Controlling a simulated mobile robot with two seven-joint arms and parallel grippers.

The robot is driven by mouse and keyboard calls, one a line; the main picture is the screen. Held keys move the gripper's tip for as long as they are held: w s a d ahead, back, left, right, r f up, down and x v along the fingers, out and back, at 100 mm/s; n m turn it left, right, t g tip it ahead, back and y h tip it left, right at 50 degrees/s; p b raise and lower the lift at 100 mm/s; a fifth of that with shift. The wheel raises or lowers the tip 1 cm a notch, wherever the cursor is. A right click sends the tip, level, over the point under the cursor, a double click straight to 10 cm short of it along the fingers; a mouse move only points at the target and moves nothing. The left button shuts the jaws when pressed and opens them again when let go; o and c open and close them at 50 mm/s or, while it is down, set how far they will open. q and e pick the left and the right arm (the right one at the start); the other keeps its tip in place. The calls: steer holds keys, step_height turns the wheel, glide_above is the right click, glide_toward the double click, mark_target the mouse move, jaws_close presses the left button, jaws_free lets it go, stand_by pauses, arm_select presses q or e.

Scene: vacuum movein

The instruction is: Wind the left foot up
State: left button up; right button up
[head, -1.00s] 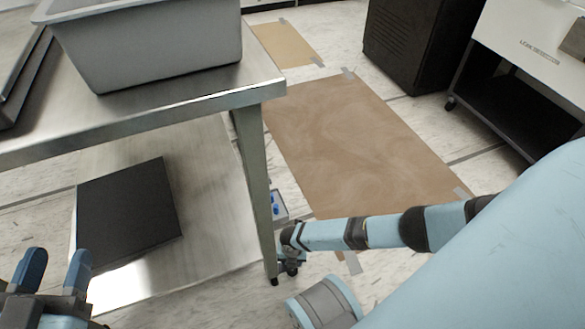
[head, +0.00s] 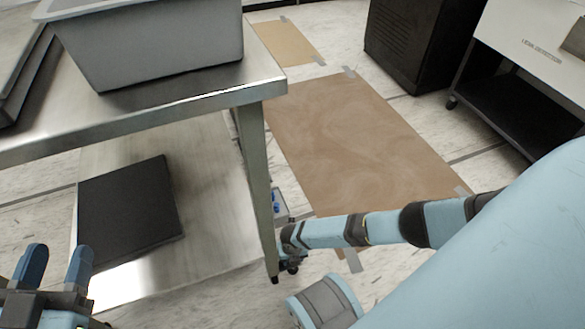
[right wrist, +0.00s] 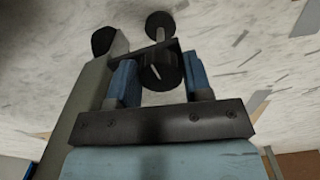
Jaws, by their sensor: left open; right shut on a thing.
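The steel table's near leg (head: 258,190) comes down to the floor, with small dark parts at its bottom end. My right gripper (head: 288,263) is low beside that leg end; its fingers are hard to make out in the head view. In the right wrist view its blue fingers (right wrist: 160,82) are shut on a dark round part of the foot (right wrist: 161,68). A thin stem joins this part to a dark round pad (right wrist: 160,22) at the floor. The grey leg (right wrist: 88,115) stands to the left. My left gripper (head: 57,266) is open and empty at lower left.
A grey bin (head: 150,50) stands on the table top (head: 190,100). A black slab (head: 130,210) lies on the lower shelf (head: 215,215). Brown sheet (head: 350,140) is taped to the floor. A black cabinet (head: 420,40) and a wheeled cart (head: 510,110) stand at upper right.

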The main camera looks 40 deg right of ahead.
arm_select(q)
steer(key=shift+f, duration=0.1)
arm_select(e)
steer(key=o, duration=0.9)
arm_select(q)
steer(key=shift+a, duration=0.1)
arm_select(e)
steer(key=shift+r, duration=0.1)
step_height(320, 180, up, 2)
steer(key=shift+r+p, duration=0.1)
steer(key=shift+p, duration=0.7)
arm_select(q)
steer(key=s+n+p, duration=0.1)
steer(key=p, duration=0.1)
steer(key=s+d+n+g+p, duration=0.1)
steer(key=p, duration=0.1)
steer(key=s+d+r+n+p, duration=0.1)
steer(key=n+p, duration=0.1)
steer(key=shift+g+y, duration=0.3)
steer(key=shift+g, duration=0.1)
arm_select(e)
step_height(320, 180, up, 12)
steer(key=shift+f, duration=0.25)
steer(key=shift+s, duration=0.1)
